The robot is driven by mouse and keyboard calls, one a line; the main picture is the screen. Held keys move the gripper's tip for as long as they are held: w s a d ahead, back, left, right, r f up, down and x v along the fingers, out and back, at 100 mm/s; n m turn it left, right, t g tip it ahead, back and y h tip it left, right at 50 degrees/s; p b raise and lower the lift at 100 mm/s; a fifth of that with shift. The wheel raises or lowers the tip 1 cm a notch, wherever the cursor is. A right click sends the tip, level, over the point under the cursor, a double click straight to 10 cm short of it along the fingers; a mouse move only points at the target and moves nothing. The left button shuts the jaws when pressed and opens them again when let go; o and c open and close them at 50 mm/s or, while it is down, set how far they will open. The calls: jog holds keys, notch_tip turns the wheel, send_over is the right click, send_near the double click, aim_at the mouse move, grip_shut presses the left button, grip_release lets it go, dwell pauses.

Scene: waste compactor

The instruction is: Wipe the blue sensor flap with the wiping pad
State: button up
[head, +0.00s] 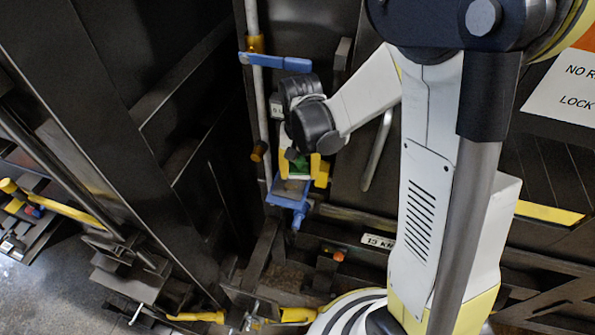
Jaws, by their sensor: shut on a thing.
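My gripper (303,172), at the end of the dark wrist, points down in the middle of the head view. Its yellow-edged fingers are shut on a small green piece (299,158), which appears to be the wiping pad; the wrist partly hides it. Just below is a blue part (287,202) with a greyish face, which appears to be the sensor flap. The gripper is at its upper edge in the picture; I cannot tell whether the pad touches it.
A vertical pipe (258,110) with a blue lever handle (274,62) stands left of my wrist. A dark slanted panel (100,130) fills the left. A bent grey handle (377,150) is to the right. Yellow handles (298,315) lie low in front.

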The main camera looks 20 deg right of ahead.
aim_at(303, 190)
jog(key=shift+w+d+f, duration=0.1)
jog(key=shift+d+f, duration=0.1)
jog(key=f, duration=0.1)
jog(key=d+f+b, duration=0.2)
jog(key=shift+w+d, duration=0.15)
jog(key=shift+w, duration=0.1)
jog(key=shift+s+a+f+b, duration=0.1)
jog(key=shift+a+f+b, duration=0.3)
jog(key=shift+f, duration=0.15)
jog(key=shift+s+a+f+b, duration=0.1)
jog(key=shift+a+f+b, duration=0.25)
jog(key=shift+f, duration=0.15)
jog(key=shift+w+d+f, duration=0.1)
jog(key=shift+d, duration=0.25)
jog(key=shift+a, duration=0.25)
jog(key=shift+d, duration=0.15)
jog(key=shift+f+b, duration=1)
jog(key=shift+b, duration=0.1)
